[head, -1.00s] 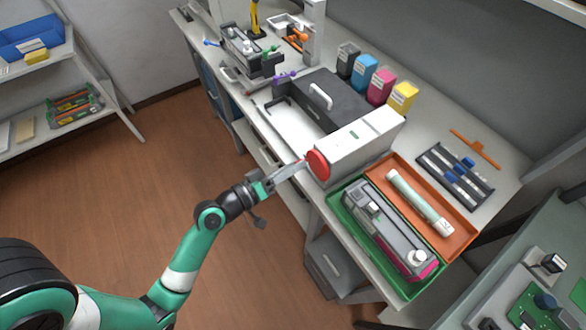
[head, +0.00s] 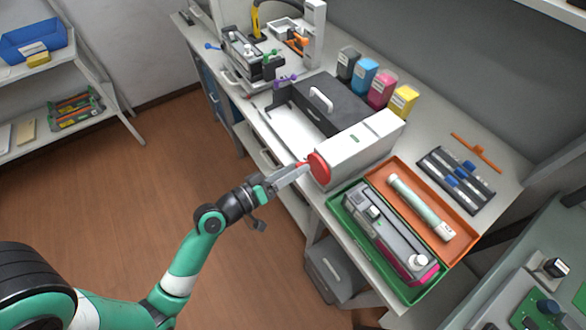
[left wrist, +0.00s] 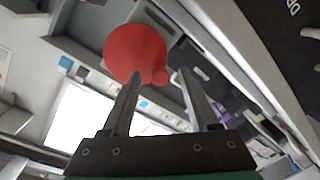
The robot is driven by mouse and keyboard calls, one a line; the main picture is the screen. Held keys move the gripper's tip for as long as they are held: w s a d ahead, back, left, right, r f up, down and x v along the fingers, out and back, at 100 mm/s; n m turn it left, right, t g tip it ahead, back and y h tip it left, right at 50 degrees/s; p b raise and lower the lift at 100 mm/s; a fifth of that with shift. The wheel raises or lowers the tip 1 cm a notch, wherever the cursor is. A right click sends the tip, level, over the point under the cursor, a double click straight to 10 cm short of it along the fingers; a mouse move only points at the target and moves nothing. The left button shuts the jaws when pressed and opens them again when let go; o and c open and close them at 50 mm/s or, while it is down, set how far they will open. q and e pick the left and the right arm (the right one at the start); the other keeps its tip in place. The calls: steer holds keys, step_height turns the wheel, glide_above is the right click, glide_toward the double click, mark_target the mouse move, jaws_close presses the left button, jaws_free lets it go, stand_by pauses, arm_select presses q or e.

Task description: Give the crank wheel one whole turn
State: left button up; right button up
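The red crank wheel (head: 319,169) is on the near end of the white and dark machine (head: 350,150) at the bench's front edge. In the left wrist view the wheel (left wrist: 133,47) is a red disc with a small round knob (left wrist: 160,77) at its lower right rim. My left gripper (head: 300,172) points at the wheel from the left, its fingers beside the knob. In the left wrist view, the fingers (left wrist: 160,72) are apart and the knob appears between their tips. Whether they touch it, I cannot tell. My right gripper is not in view.
A green tray (head: 333,203) with a cartridge (head: 385,235) and an orange tray (head: 462,246) with a pale roller (head: 420,207) lie right of the wheel. Several toner bottles (head: 366,76) stand behind the machine. The floor (head: 150,190) before the bench is clear.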

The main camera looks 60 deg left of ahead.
arm_select(q)
steer(key=shift+s, duration=0.1)
steer(key=s+r, duration=0.1)
steer(key=s, duration=1)
steer(key=shift+s+d+b, duration=0.15)
steer(key=shift+d+b, duration=0.3)
